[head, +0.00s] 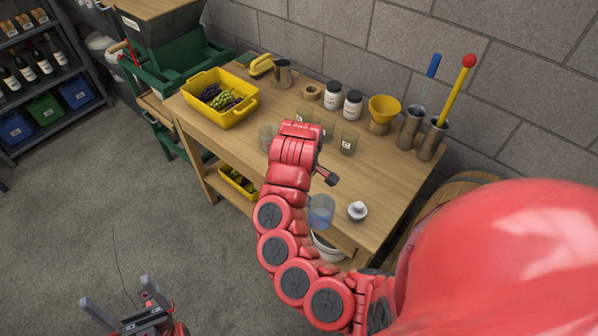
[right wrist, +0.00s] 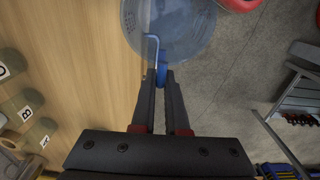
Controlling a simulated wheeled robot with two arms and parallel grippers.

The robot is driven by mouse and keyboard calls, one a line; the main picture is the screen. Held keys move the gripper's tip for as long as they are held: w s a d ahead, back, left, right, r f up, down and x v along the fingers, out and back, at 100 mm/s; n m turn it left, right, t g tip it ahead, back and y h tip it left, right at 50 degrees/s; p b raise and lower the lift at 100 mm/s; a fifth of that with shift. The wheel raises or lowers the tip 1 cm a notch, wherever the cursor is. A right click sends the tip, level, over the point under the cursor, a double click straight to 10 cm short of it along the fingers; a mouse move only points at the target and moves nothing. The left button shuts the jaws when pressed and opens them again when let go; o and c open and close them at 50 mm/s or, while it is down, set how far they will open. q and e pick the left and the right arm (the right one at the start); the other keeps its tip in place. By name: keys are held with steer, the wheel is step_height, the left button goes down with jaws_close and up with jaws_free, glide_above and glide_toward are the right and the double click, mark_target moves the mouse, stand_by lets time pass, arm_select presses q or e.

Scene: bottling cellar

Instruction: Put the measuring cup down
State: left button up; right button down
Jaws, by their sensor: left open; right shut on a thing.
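The measuring cup is clear and bluish with a blue handle; it shows in the head view (head: 321,212) near the table's front edge and in the right wrist view (right wrist: 172,22). My right gripper (right wrist: 160,80) is shut on its blue handle. In the wrist view the cup straddles the line between wood and floor; I cannot tell how high it is above the wooden table (head: 385,195). In the head view my right gripper (head: 329,178) is partly hidden by my red arm. My left gripper (head: 115,292) is open and empty over the floor at lower left.
A white knobbed object (head: 357,210) stands right of the cup. The table's front right is mostly bare.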

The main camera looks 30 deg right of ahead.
steer(key=w+d+f, duration=0.1)
steer(key=w+d, duration=0.2)
steer(key=w, duration=0.1)
steer(key=w+d+f+b, duration=0.1)
steer(key=w+d+f, duration=0.1)
steer(key=w+d, duration=0.1)
steer(key=w+d+f, duration=0.1)
steer(key=w+d, duration=0.2)
steer(key=w, duration=0.2)
steer(key=shift+w+d+f, duration=0.1)
steer(key=shift+f, duration=0.2)
steer(key=shift+f+b, duration=0.25)
steer(key=shift+b, duration=0.05)
steer(key=shift+f, duration=0.1)
steer(key=c, duration=0.9)
jaws_free()
